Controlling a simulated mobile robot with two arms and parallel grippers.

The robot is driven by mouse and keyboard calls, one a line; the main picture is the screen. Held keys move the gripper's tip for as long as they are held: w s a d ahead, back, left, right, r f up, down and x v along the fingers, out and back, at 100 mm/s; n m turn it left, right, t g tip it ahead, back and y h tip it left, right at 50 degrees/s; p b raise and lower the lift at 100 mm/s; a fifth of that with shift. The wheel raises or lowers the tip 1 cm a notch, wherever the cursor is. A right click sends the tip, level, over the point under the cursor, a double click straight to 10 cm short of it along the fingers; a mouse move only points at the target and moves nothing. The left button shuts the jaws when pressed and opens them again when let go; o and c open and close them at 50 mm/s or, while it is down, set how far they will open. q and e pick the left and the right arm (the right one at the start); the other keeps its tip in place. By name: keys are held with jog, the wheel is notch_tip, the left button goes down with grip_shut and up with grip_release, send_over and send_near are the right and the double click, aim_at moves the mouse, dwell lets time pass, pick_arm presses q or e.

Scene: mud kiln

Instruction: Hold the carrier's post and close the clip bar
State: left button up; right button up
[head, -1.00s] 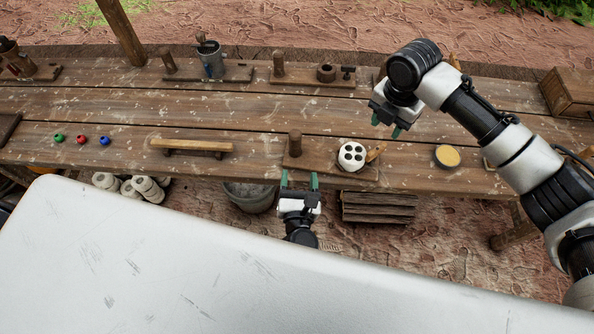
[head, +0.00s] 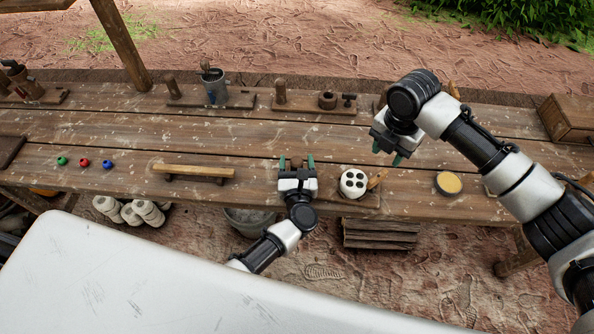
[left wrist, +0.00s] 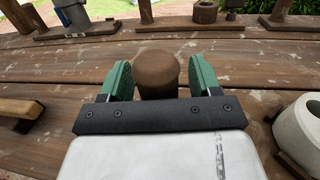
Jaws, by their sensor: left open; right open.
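The carrier's wooden board (head: 369,200) lies near the table's front edge. Its brown upright post (left wrist: 157,72) stands between the green fingers of my left gripper (head: 297,160). In the left wrist view the fingers (left wrist: 159,78) are open on both sides of the post, with a gap at least on the right. My right gripper (head: 387,154) is open and empty, above the table behind the bar.
A wooden rail (head: 193,171) and small green, red and blue balls (head: 85,162) lie to the left. A round yellow-topped dish (head: 448,183) is at the right. Boards with a metal can (head: 215,92) and a post stand at the back. A wooden box (head: 570,118) is far right.

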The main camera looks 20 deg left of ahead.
pick_arm(q)
jog(key=c, duration=1.1)
